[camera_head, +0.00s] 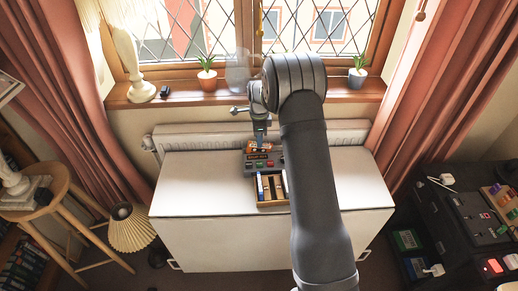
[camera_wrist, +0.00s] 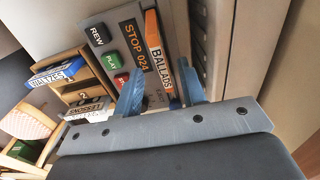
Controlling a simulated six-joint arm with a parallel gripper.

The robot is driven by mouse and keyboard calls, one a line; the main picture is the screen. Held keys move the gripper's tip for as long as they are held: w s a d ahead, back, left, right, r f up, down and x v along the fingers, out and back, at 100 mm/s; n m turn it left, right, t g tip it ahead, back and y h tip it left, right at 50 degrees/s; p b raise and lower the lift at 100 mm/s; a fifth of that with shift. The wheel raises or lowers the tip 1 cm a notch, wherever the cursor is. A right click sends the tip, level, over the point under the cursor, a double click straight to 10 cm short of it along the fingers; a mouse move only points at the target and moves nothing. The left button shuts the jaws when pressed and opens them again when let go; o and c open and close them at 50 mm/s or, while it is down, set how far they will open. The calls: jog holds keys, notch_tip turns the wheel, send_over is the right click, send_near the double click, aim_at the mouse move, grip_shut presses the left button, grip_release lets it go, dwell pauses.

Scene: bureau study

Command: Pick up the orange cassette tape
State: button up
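The orange cassette tape (camera_wrist: 155,43), labelled BALLADS, stands on edge at the back of a grey tape player (camera_wrist: 98,33) with REW and PLAY buttons and a STOP 024 display. In the head view the orange cassette (camera_head: 265,148) shows at the back of the player (camera_head: 247,168), on the white cabinet. My gripper (camera_wrist: 161,90) is open. Its two blue-grey fingers are spread, one on each side of the near end of the cassette, with gaps visible. In the head view my gripper (camera_head: 260,142) points down over the cassette. I cannot tell how deep the fingertips reach.
A wooden rack (camera_head: 271,203) holds a few cassettes in front of the player; a blue WALTZES cassette (camera_wrist: 55,73) and a white one (camera_wrist: 88,113) show there. The radiator (camera_head: 200,140) is close behind. The white cabinet top (camera_head: 195,185) is clear on the left.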

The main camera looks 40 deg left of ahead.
aim_at(251, 147)
jog(key=shift+f, duration=2.15)
jog(key=shift+f, duration=0.25)
grip_shut()
